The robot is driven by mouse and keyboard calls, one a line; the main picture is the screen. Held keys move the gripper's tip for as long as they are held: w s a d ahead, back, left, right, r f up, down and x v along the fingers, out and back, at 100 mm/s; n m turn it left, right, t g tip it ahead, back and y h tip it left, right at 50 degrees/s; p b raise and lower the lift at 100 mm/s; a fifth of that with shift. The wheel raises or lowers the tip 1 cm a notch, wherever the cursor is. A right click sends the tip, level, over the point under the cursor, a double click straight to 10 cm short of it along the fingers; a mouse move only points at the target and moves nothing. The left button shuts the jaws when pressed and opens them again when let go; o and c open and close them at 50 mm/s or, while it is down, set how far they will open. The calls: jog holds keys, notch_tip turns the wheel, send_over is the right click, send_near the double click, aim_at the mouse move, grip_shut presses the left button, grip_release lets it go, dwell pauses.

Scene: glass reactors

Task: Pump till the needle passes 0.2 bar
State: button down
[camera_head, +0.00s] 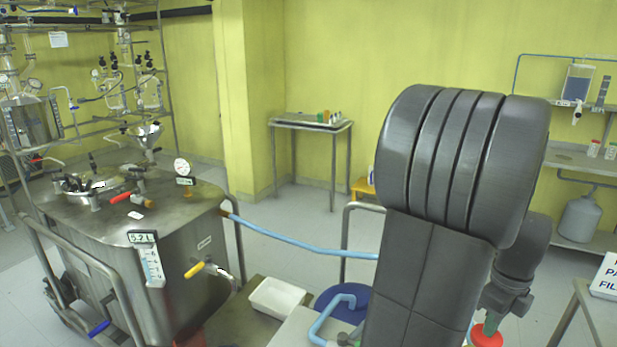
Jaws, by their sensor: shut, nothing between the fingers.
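A round white gauge (182,167) stands on top of the steel vessel (185,235) at the left. Its needle is too small to read. A light blue hose (300,245) runs from the vessel's side to the right and passes behind my arm. My arm fills the right centre and hides what the hose leads to. My gripper (492,312) is low at the right, shut, and partly seen. A red round part (487,336) with a green piece shows just below it; I cannot tell whether they touch. No pump is clearly visible.
A white tray (277,297) and a blue round tub (343,300) with a light blue pipe stand low in the centre. A metal rail (345,235) rises beside them. A steel side table (311,124) stands at the back wall, with open floor before it.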

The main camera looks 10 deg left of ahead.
notch_tip(320, 180, down, 3)
jog(key=shift+s+r+b, duration=0.1)
jog(key=shift+b, duration=0.6)
notch_tip(320, 180, up, 9)
jog(key=p, duration=0.8)
jog(key=shift+r, duration=0.15)
jog(key=shift+f+b, duration=3.15)
jog(key=shift+f, duration=1.45)
jog(key=shift+r, duration=0.2)
notch_tip(320, 180, up, 9)
jog(key=p, duration=0.7)
jog(key=shift+f, duration=0.1)
jog(key=shift+p, duration=0.35)
